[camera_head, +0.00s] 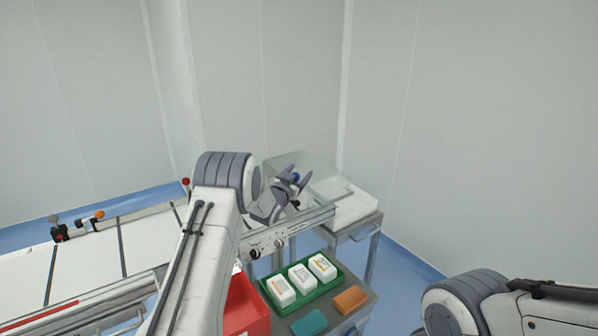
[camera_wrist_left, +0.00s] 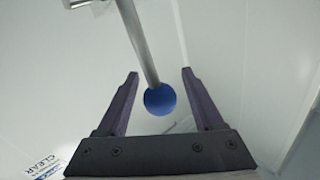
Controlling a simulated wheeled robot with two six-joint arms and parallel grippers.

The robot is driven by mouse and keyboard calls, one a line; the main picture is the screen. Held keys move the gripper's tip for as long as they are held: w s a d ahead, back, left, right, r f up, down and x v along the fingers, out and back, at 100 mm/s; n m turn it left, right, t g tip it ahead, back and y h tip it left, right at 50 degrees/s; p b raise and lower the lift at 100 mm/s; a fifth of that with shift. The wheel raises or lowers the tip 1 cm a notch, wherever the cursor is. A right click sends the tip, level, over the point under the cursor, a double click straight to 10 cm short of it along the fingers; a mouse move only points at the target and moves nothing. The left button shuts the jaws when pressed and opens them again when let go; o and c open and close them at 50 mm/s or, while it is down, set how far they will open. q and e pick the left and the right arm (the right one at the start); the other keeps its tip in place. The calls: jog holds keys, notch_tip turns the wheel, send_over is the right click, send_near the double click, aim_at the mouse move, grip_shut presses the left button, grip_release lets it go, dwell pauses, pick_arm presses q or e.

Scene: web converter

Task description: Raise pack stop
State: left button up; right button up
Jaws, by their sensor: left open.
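A blue ball knob (camera_wrist_left: 160,99) on a slim metal rod (camera_wrist_left: 138,40) shows in the left wrist view. It looks like the handle of the pack stop, though the stop's body cannot be made out. My left gripper (camera_wrist_left: 160,75) is open, with one finger on each side of the knob and a gap on both sides. In the head view the left gripper (camera_head: 298,174) is at the far end of the machine, and the knob (camera_head: 296,178) shows as a small blue spot by its fingers. My right gripper is out of view; only part of that arm shows at lower right.
A clear cover (camera_head: 322,168) and white outfeed surface (camera_head: 357,208) lie beside the left gripper. Below is a cart with a green tray (camera_head: 317,294) of three white packs, a red bin (camera_head: 247,312), a teal block (camera_head: 310,322) and an orange block (camera_head: 350,299). A red-knobbed lever (camera_head: 185,182) stands left.

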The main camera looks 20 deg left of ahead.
pick_arm(q)
jog(key=shift+w, duration=0.2)
grip_shut()
dwell(1.4)
